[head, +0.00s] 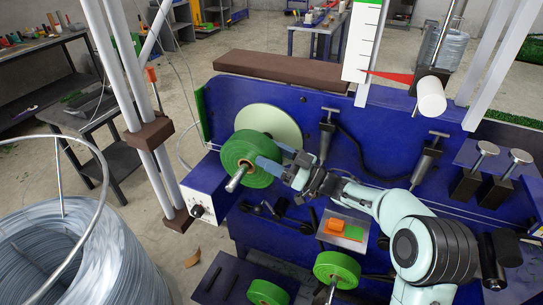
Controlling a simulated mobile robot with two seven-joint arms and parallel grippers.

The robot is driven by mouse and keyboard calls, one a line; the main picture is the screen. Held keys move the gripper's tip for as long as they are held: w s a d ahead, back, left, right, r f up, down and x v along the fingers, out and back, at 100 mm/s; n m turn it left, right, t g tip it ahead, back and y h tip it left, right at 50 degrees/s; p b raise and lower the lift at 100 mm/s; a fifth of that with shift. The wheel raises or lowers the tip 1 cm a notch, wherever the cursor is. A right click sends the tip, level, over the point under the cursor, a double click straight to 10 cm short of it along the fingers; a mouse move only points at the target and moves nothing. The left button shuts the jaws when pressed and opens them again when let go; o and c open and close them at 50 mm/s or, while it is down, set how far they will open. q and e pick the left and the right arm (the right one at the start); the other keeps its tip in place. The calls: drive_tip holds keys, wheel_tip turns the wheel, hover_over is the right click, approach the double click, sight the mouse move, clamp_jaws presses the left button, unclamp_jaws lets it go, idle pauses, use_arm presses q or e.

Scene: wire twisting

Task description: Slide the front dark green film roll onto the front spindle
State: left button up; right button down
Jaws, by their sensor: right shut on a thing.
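A dark green film roll (240,150) is at the upper left of the blue machine, in front of a pale round disc (284,122). A silver spindle (236,181) sticks out from the middle of the roll towards the camera, so the roll appears to be around it. How far along the spindle it sits is hard to tell. My right gripper (271,158) is shut on the right edge of this roll, its blue fingers on either side. Another green roll (337,265) is lower down by a second silver rod (331,290). My left gripper is not in view.
A third green roll (268,292) lies at the bottom. A blue control box (199,190) is left of the held roll. An orange object (341,225) sits on a metal plate below my right arm. A large wire coil (70,255) fills the lower left.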

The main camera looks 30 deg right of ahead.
drive_tip(key=shift+w+d+r+p, duration=0.2)
drive_tip(key=shift+w+d+p, duration=0.1)
drive_tip(key=shift+w+d, duration=0.25)
drive_tip(key=shift+c, duration=0.8)
unclamp_jaws()
drive_tip(key=shift+s, duration=0.1)
drive_tip(key=shift+f, duration=0.25)
drive_tip(key=shift+s+d+f, duration=0.15)
drive_tip(key=shift+s+d, duration=0.15)
drive_tip(key=b+v, duration=0.1)
drive_tip(key=v, duration=0.5)
drive_tip(key=b+v, duration=0.1)
drive_tip(key=v, duration=0.5)
drive_tip(key=shift+s+d+b, duration=0.1)
drive_tip(key=shift+s+b, duration=0.2)
drive_tip(key=shift+s, duration=0.05)
